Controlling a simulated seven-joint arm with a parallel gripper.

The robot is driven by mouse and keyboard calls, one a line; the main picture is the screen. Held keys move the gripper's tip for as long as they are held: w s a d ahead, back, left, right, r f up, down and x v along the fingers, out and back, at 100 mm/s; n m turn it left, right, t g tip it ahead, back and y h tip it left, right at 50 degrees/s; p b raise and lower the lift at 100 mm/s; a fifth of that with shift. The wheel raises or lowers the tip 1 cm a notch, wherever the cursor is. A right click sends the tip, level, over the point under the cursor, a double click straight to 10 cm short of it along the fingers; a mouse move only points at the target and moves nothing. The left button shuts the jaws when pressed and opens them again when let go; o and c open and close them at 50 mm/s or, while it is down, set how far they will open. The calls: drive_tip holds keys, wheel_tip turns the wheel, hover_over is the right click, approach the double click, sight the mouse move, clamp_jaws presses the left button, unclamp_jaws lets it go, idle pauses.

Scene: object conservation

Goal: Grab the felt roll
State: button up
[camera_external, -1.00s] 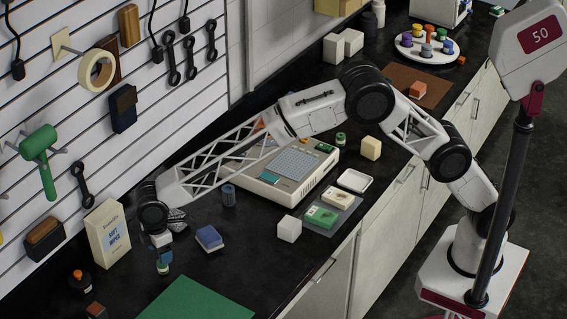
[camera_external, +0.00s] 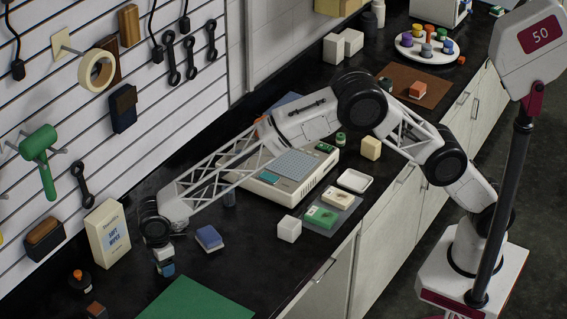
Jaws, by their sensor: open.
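A white wipes box (camera_external: 108,234) stands left of my gripper, and a blue-and-cream block (camera_external: 209,238) lies to its right. A green sheet (camera_external: 195,300) lies in front. A beige device (camera_external: 290,178) and white cube (camera_external: 289,228) stand farther right.

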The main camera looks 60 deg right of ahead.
drive_tip(key=c, duration=1)
drive_tip(key=shift+r, duration=0.2)
drive_tip(key=shift+r, duration=1.4)
drive_tip(key=shift+s+d+r, duration=0.1)
drive_tip(key=shift+r, duration=0.1)
drive_tip(key=s+d, duration=0.3)
drive_tip(key=s+d+r, duration=0.1)
drive_tip(key=s+d, duration=0.7)
drive_tip(key=shift+r, duration=0.25)
